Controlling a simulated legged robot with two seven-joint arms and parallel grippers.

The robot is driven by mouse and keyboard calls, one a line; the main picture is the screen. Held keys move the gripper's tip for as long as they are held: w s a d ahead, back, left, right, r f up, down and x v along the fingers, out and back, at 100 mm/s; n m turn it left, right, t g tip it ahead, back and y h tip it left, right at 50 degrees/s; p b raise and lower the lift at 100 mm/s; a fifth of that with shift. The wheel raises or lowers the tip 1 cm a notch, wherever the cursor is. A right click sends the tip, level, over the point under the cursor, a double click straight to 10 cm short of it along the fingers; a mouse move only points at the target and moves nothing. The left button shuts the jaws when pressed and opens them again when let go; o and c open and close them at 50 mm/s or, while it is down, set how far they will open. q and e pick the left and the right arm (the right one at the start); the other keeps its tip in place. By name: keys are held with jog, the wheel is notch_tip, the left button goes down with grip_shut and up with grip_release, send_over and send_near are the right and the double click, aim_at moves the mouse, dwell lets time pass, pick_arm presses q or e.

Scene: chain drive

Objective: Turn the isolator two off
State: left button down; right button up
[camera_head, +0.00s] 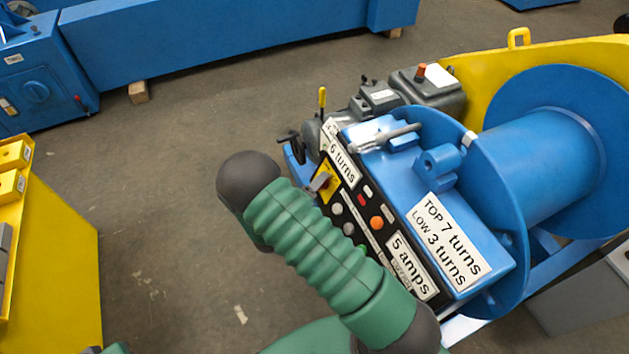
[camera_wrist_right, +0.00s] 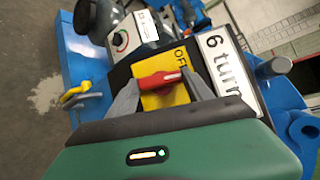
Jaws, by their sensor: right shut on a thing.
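An isolator switch with a red handle (camera_wrist_right: 158,79) on a yellow plate (camera_wrist_right: 171,98) shows in the right wrist view. "OFF" is printed at the plate's upper right edge, and the handle lies across the plate, not pointing at that word. In the head view the yellow plate (camera_head: 327,187) is partly hidden behind my right gripper (camera_head: 319,182). My right gripper (camera_wrist_right: 160,81) has its grey fingers at the two ends of the red handle and is shut on it. I cannot read a number on this isolator. My left gripper is not in view.
The black panel also carries an orange button (camera_head: 376,222) and labels such as "6 turns" (camera_head: 342,162). A blue winch drum (camera_head: 540,165) stands right of it. A yellow-handled lever (camera_head: 322,98) rises behind the panel. Yellow cabinet (camera_head: 60,270) at left; open floor between.

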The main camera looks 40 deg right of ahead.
jog(key=shift+w+d+r+n+g+y+p, duration=0.1)
jog(key=shift+n+g+y+p, duration=0.2)
jog(key=shift+n+y+p, duration=1)
jog(key=shift+a+r+n+g+y+p, duration=0.15)
jog(key=shift+n+g+y+p, duration=0.3)
jog(key=shift+n+p, duration=1.5)
jog(key=shift+w+d+r+n+g+y+p, duration=0.15)
jog(key=shift+n+y+p, duration=0.95)
jog(key=shift+p, duration=1)
jog(key=shift+s+f, duration=0.1)
jog(key=o, duration=1.4)
jog(key=shift+d, duration=0.1)
jog(key=shift+c, duration=0.2)
